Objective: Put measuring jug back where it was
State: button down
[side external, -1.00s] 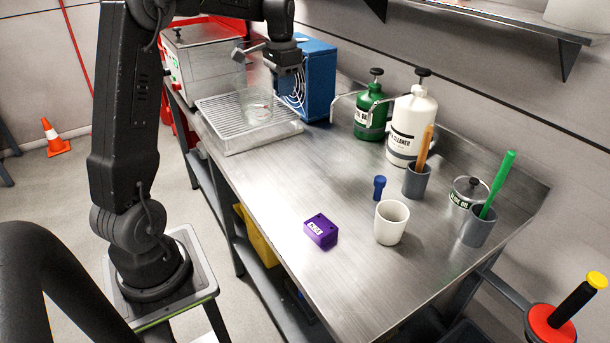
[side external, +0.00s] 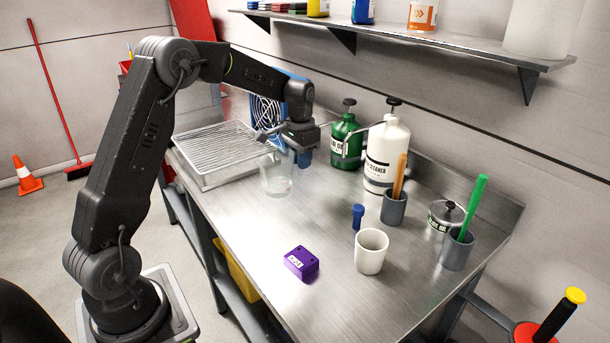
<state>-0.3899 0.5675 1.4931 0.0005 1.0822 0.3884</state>
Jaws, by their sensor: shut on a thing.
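The measuring jug (side external: 276,182) is a clear, see-through vessel in the middle of the side external view, upright, over the steel bench just right of the drying rack. My gripper (side external: 282,154) is above and at the jug's upper right side, shut on it. The exact contact is hard to see through the clear wall. I cannot tell whether the jug's base touches the bench or hangs a little above it.
The wire drying rack (side external: 217,148) on its tray is left of the jug. A green pump bottle (side external: 346,146) and a white cleaner bottle (side external: 385,160) stand to the right. A purple box (side external: 301,263), blue bolt-like piece (side external: 357,216) and white cup (side external: 371,252) are nearer. The bench between is clear.

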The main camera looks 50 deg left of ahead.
jog(key=shift+w+d+f, duration=0.15)
jog(key=shift+f, duration=0.65)
jog(key=shift+w+d+f, duration=0.15)
jog(key=shift+w+f, duration=0.05)
jog(key=shift+f, duration=0.6)
jog(key=shift+w+d+f, duration=0.15)
jog(key=shift+f, duration=0.65)
jog(key=shift+f, duration=0.15)
jog(key=c, duration=1)
grip_release()
jog(key=shift+o, duration=0.2)
